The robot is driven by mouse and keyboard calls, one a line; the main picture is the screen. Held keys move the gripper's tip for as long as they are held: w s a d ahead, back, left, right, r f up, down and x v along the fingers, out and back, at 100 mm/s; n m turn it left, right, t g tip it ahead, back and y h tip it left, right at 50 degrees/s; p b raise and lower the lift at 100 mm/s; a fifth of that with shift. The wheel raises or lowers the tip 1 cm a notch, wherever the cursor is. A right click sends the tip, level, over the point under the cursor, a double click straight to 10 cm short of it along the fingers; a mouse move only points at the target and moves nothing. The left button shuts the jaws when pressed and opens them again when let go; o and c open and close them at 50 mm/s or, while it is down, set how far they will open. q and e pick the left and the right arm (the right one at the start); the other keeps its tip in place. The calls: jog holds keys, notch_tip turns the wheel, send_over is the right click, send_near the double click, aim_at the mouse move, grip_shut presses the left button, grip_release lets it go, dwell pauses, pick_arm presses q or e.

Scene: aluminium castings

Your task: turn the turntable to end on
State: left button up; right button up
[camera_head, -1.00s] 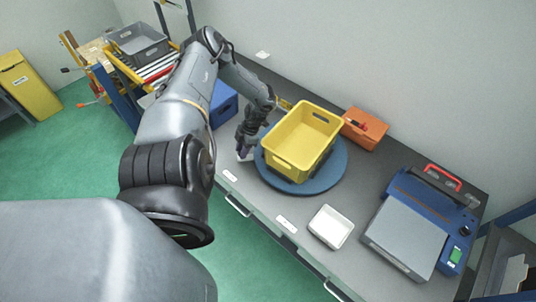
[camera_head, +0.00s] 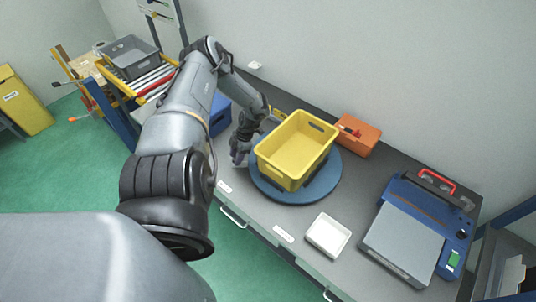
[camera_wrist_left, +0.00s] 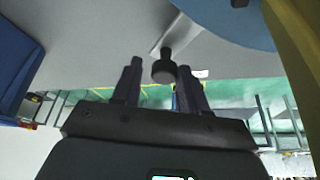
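The turntable is a round blue disc (camera_head: 275,193) on the grey bench, with a yellow crate (camera_head: 290,163) on it. The disc's edge also shows at the top of the left wrist view (camera_wrist_left: 225,18). My left gripper (camera_head: 238,157) is low at the turntable's left side. In the left wrist view its two dark fingers (camera_wrist_left: 160,72) are apart, with a black knob (camera_wrist_left: 164,69) between them. The knob sits at the end of a pale bar. A gap shows on the knob's left side. My right gripper is not in view.
An orange box (camera_head: 358,138) stands behind the turntable and a blue bin (camera_head: 219,115) behind my left forearm. A white tray (camera_head: 328,235) lies in front of the turntable. A blue-and-grey machine (camera_head: 405,240) stands at the right.

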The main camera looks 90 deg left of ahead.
pick_arm(q)
jog(key=shift+o, duration=0.9)
jog(key=shift+r, duration=0.15)
jog(key=b+v, duration=0.1)
jog(key=v, duration=0.9)
jog(key=shift+w+r, duration=0.2)
jog(key=shift+r, duration=0.05)
